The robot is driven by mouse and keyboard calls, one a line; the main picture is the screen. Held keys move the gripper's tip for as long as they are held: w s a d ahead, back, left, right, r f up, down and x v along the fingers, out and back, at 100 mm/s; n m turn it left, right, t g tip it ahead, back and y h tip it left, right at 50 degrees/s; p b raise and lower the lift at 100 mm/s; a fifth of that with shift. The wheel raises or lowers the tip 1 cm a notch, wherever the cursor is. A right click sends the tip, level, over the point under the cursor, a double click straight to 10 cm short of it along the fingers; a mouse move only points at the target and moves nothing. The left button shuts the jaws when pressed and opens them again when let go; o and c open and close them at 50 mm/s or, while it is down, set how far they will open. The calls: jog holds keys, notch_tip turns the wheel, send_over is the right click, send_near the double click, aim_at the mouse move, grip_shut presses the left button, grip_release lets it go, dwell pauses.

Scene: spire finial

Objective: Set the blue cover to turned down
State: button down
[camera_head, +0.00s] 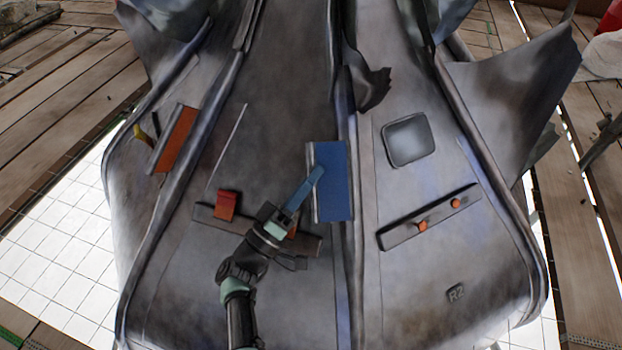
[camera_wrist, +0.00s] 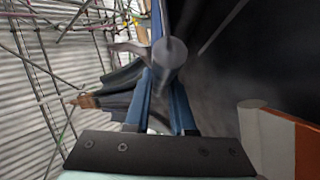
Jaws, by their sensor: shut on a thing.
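The blue cover (camera_head: 338,185) is a flat rectangular plate on the grey metal body, right of my gripper in the head view. My gripper (camera_head: 318,171) reaches it from the lower left, with its long blue fingers at the cover's left edge. The exact grip contact is partly hidden.
An orange cover (camera_head: 176,138) sits at the left, and a small red-orange block (camera_head: 226,204) is on a dark bar (camera_head: 208,218) left of my wrist. A bar with two orange knobs (camera_head: 430,217) and a grey square panel (camera_head: 407,140) lie to the right. Torn metal sheets stick out above.

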jog(key=shift+w, duration=0.1)
jog(key=c, duration=0.8)
grip_release()
jog(key=shift+o, duration=0.2)
jog(key=v, duration=1.3)
